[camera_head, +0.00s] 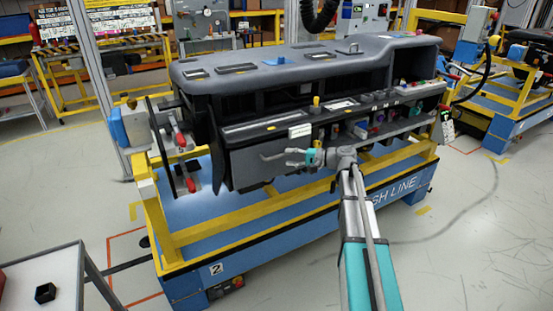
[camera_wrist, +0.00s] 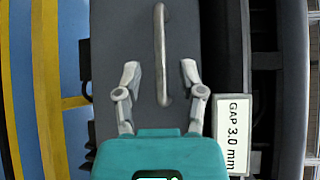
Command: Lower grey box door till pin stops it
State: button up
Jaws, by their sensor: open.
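The grey box door (camera_head: 245,168) is a plain dark grey panel low on the front of the dashboard module, left of centre. It looks upright, close to the module's face. In the wrist view the grey panel (camera_wrist: 118,35) carries a metal bar handle (camera_wrist: 161,35). My gripper (camera_head: 270,157) is in front of the door, reaching in from the right. In the wrist view its two fingers (camera_wrist: 160,76) are apart, one on each side of the handle's near end; I cannot tell whether they touch it. The stop pin cannot be made out.
A white label reading "GAP 3.0 mm" (camera_wrist: 233,130) is right of the handle. A yellow rail (camera_head: 250,218) and blue cart base (camera_head: 250,245) run below. Red-handled clamps (camera_head: 184,140) stick out at the module's left end. Open floor (camera_head: 460,250) lies to the right.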

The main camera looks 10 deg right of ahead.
aim_at(277, 157)
jog(key=shift+b+x, duration=0.3)
jog(key=shift+x, duration=2.3)
grip_shut()
